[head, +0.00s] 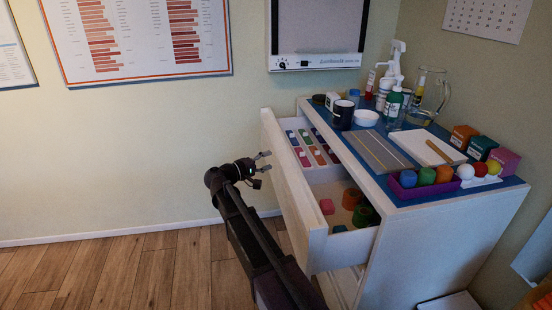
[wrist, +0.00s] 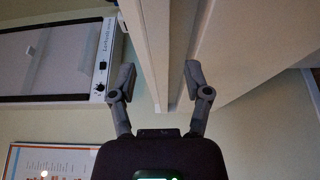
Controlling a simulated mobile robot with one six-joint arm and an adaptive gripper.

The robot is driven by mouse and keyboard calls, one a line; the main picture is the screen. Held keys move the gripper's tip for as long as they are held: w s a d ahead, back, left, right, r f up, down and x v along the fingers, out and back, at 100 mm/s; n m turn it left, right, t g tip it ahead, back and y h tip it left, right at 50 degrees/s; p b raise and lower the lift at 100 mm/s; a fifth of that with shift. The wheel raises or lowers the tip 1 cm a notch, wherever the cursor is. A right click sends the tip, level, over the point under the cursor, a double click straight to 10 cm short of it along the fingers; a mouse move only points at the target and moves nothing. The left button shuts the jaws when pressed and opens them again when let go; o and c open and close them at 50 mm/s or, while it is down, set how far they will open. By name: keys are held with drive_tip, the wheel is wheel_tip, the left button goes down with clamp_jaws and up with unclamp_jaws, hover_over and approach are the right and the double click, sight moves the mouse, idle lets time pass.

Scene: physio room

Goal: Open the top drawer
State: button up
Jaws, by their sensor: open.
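The top drawer (head: 314,240) of the pale cabinet (head: 425,255) stands pulled out to the left in the head view, with its inside showing. No handle shows on its front from here. My gripper (head: 266,162) is left of the drawer front, near its far end, with its fingers apart and nothing between them in the head view. In the wrist view my gripper (wrist: 158,74) has its two fingers spread, with a pale panel edge (wrist: 153,40) showing between and beyond them. I cannot tell whether a finger touches the drawer.
The drawer holds small bottles in compartments and coloured rolls (head: 364,215). Wooden floor (head: 150,270) left of my arm is clear.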

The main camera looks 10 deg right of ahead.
sight(277, 158)
drive_tip(key=shift+x, duration=2.15)
clamp_jaws()
